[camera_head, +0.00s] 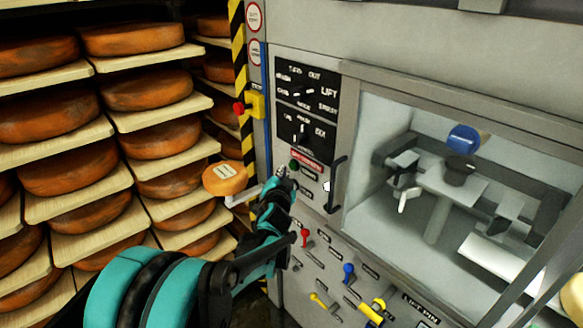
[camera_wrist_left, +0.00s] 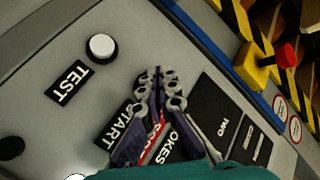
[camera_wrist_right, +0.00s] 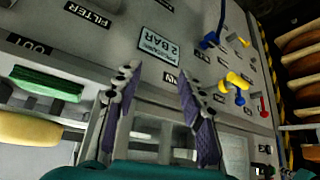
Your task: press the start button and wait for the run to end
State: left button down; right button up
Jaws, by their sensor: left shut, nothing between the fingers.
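The grey machine's control panel (camera_head: 312,185) faces me. A small dark green button (camera_head: 294,165) sits just beside the tips of my left gripper (camera_head: 282,172) in the head view. In the left wrist view my left gripper (camera_wrist_left: 160,80) is shut with nothing between its fingers, in front of the panel. A black START label (camera_wrist_left: 118,128) is partly covered by its fingers; the start button itself is hidden there, and I cannot tell whether it is touched. My right gripper (camera_wrist_right: 158,82) is open and empty, seen only in the right wrist view.
A white button (camera_wrist_left: 102,47) stands by the TEST label (camera_wrist_left: 68,82). A red button on a yellow box (camera_head: 255,104) is on the machine's left edge. A dark door handle (camera_head: 336,185) stands right of the panel. Cheese wheels on shelves (camera_head: 150,120) fill the left.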

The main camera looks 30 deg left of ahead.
pick_arm(q)
jog(key=shift+w, duration=0.1)
jog(key=shift+w+d, duration=0.15)
jog(key=shift+w, duration=0.15)
